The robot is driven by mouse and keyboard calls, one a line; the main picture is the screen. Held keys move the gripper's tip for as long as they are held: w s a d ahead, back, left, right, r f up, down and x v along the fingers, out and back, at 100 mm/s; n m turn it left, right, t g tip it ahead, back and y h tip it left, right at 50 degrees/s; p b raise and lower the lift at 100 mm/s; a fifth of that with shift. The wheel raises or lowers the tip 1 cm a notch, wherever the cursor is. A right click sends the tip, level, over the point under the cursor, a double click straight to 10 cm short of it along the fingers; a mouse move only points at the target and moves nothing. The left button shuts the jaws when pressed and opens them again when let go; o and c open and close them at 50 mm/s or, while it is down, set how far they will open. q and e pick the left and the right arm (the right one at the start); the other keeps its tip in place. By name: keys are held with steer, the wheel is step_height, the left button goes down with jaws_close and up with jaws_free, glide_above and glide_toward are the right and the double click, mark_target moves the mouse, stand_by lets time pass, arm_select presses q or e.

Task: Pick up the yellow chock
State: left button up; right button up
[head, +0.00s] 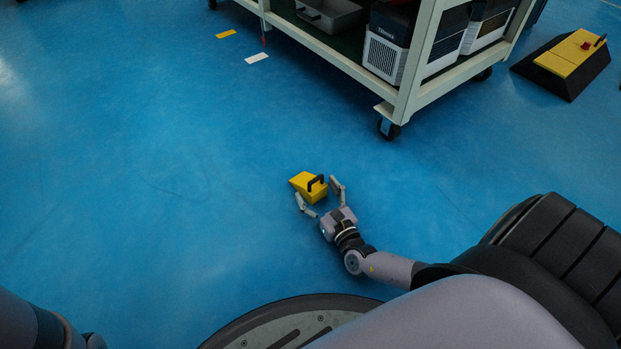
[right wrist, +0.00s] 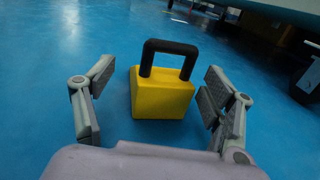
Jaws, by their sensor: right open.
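The yellow chock (head: 305,185) is a wedge-shaped block with a black handle, resting on the blue floor near the middle of the head view. My right gripper (head: 319,195) is open beside it, with its fingers spread on either side of the chock's near end. In the right wrist view the chock (right wrist: 162,96) stands upright between the open fingers of the gripper (right wrist: 158,97), with its black handle on top. Gaps show between the chock and both fingers. My left gripper is not in view; only part of an arm shows at the lower left.
A wheeled rack (head: 437,91) with boxed units and a grey tray (head: 330,14) stands at the back. A black and yellow block (head: 568,68) sits at the upper right. A yellow strip (head: 226,34) and a white strip (head: 257,57) lie on the floor. The floor left of the chock is clear.

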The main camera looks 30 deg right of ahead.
mark_target(308, 181)
steer(key=w+b, duration=0.1)
steer(key=w, duration=0.1)
steer(key=w+b, duration=0.1)
steer(key=w, duration=0.1)
steer(key=shift+w+d+f, duration=0.15)
steer(key=shift+d, duration=0.05)
steer(key=shift+w, duration=0.45)
steer(key=c, duration=1.5)
steer(key=shift+r, duration=0.2)
